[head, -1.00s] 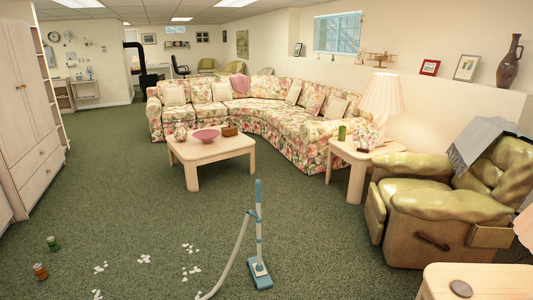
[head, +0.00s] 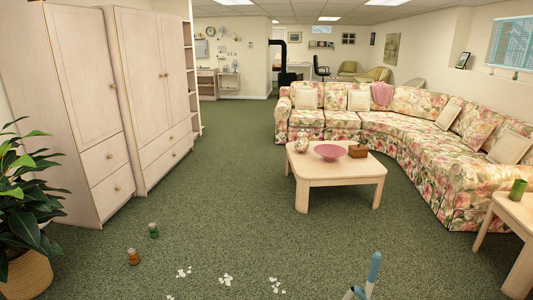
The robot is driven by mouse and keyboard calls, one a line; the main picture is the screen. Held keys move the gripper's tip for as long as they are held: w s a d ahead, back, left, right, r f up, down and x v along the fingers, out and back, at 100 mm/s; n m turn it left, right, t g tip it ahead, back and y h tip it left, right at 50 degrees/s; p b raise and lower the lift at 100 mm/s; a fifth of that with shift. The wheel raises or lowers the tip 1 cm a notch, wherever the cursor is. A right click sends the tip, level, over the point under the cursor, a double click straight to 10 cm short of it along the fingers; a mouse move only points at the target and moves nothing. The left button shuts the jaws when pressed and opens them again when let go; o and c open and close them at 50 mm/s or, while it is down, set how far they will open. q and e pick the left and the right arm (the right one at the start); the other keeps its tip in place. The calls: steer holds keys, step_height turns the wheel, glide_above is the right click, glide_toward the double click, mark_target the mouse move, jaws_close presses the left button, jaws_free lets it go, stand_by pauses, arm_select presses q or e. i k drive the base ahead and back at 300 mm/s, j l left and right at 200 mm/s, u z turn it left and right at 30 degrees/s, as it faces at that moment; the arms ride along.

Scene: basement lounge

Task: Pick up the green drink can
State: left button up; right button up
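A green can-shaped object (head: 517,190) stands upright on the light wooden side table (head: 511,211) at the right edge of the head view, beside the floral sofa's near end. A smaller green jar-like container (head: 153,230) with a pale top stands on the carpet at the lower left. It is too small to read any label on either.
An orange-brown jar (head: 133,257) stands near the green one. White scraps (head: 226,280) litter the carpet. A coffee table (head: 335,172) stands before the sofa (head: 415,130). Wardrobes (head: 70,100) and a plant (head: 25,200) line the left. Mid-floor carpet is clear.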

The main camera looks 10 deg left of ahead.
mark_target(152, 227)
steer(key=i+j+u, duration=0.45)
steer(key=i, duration=0.4)
steer(key=i+l+u, duration=0.1)
steer(key=i+u, duration=0.4)
steer(key=i, duration=0.35)
steer(key=i+l+u, duration=0.3)
steer(key=i+u, duration=0.15)
steer(key=i, duration=0.45)
steer(key=i+l+u, duration=0.25)
steer(key=i+u, duration=0.2)
steer(key=i, duration=0.2)
steer(key=i+l+u, duration=0.9)
steer(key=i+l, duration=0.15)
steer(key=i+l+u, duration=0.25)
steer(key=l, duration=0.15)
steer(key=l+u, duration=0.3)
steer(key=i+l+u, duration=0.1)
steer(key=l+u, duration=0.15)
steer(key=l, duration=0.35)
